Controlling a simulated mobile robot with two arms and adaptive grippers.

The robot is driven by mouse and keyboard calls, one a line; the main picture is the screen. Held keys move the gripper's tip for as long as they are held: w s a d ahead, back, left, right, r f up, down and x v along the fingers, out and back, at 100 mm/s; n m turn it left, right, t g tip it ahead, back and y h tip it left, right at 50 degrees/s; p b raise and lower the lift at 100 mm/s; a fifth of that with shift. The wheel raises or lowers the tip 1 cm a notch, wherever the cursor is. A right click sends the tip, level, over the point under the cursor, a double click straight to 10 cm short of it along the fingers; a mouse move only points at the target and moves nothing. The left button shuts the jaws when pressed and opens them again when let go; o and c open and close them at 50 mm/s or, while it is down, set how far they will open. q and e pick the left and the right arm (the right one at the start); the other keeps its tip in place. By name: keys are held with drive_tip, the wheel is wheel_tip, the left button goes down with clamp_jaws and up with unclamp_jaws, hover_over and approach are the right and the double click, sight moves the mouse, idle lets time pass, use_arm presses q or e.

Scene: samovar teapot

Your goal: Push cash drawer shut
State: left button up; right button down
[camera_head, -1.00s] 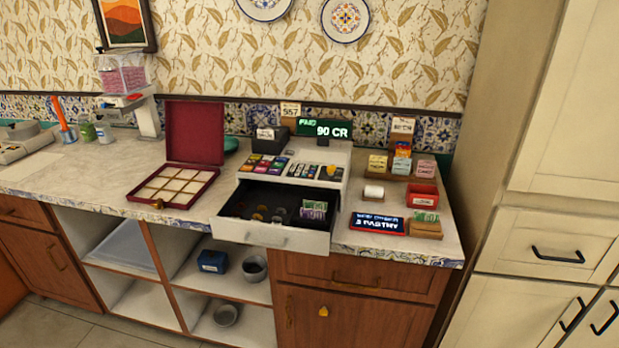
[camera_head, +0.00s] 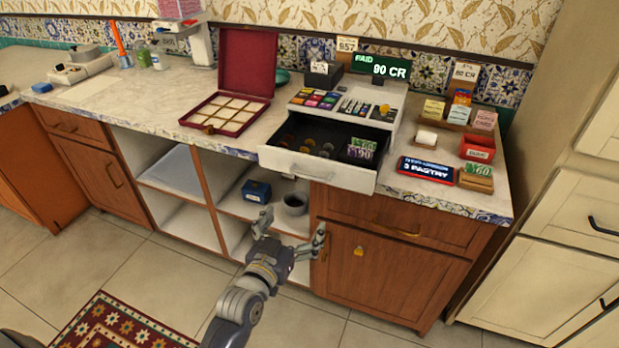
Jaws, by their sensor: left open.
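The cash drawer (camera_head: 318,171) is pulled out of the white cash register (camera_head: 350,103) and juts past the counter's front edge. Coins and banknotes (camera_head: 361,149) lie in its dark tray. The register's green display (camera_head: 381,65) reads "PAID 90 CR". My left gripper (camera_head: 290,233) is open and empty, with its fingers spread. It appears below the drawer in the picture, in front of the lower shelves and cabinet, apart from the drawer. My right gripper is not in view.
An open red box (camera_head: 234,104) with a divided tray stands left of the register. Below the counter are open shelves with a blue box (camera_head: 257,191) and a grey bowl (camera_head: 295,203). A patterned rug (camera_head: 118,326) lies on the floor.

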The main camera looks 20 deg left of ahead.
use_arm(q)
drive_tip(key=t, duration=0.1)
approach(310, 177)
drive_tip(key=w, duration=1)
drive_tip(key=shift+w+f+p, duration=0.25)
drive_tip(key=shift+f+p, duration=0.05)
drive_tip(key=shift+d, duration=0.1)
drive_tip(key=shift+c, duration=0.4)
drive_tip(key=c, duration=1.2)
drive_tip(key=shift+c, duration=0.4)
